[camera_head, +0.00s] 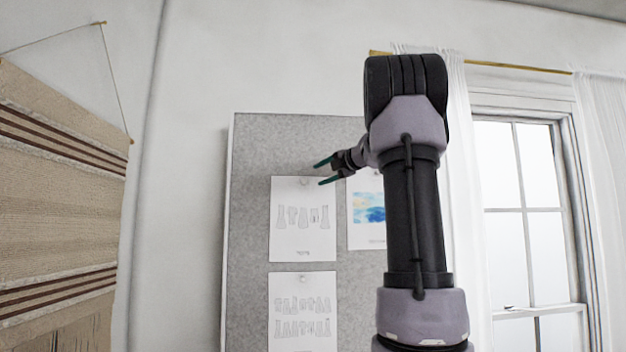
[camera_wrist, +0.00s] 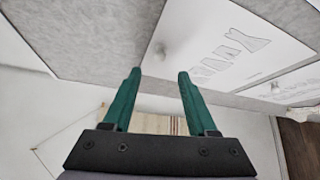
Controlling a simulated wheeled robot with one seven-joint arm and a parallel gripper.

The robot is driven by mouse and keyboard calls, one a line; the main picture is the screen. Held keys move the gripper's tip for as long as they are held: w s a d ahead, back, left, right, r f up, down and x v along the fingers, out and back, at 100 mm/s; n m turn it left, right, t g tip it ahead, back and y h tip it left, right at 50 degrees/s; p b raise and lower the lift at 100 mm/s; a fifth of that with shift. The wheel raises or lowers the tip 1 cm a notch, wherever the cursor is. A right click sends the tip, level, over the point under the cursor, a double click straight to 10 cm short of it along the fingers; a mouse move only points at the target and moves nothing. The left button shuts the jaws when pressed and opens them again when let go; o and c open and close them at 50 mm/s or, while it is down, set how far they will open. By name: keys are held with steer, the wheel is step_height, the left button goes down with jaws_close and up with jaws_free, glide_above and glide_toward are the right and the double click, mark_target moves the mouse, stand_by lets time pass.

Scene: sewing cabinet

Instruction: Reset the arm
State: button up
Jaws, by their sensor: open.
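My arm rises in the right half of the head view, with its upper joint bent over at the top. My gripper (camera_head: 324,172) points left from behind the arm, in front of the grey pinboard in the picture. Its two green fingers are apart, with nothing between them. The wrist view also shows my gripper (camera_wrist: 158,75) open and empty, with the pinboard and a pinned paper beyond the fingertips. I cannot tell how far the fingertips are from the board.
The grey pinboard (camera_head: 250,200) holds a pattern sheet (camera_head: 303,240), a lower sheet (camera_head: 303,330) and a watercolour sheet (camera_head: 367,238). A striped woven hanging (camera_head: 60,200) is at left. A window (camera_head: 525,220) with white curtains (camera_head: 603,150) is at right. Bare wall lies between hanging and board.

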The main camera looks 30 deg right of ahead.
steer(key=s+a+f+n+g, duration=0.6)
steer(key=s+a+f+n, duration=0.95)
steer(key=n, duration=0.75)
steer(key=s+a+f+n+g+h, duration=0.1)
steer(key=s+a+f+n, duration=0.2)
steer(key=s+f+n, duration=0.3)
steer(key=s+a+f+n+g+h, duration=0.1)
steer(key=s+a+f+n, duration=0.2)
steer(key=s+f+n, duration=0.4)
steer(key=s+n, duration=0.4)
steer(key=n, duration=0.4)
steer(key=shift+s+f+n+g, duration=0.15)
steer(key=shift+f+n+g, duration=0.15)
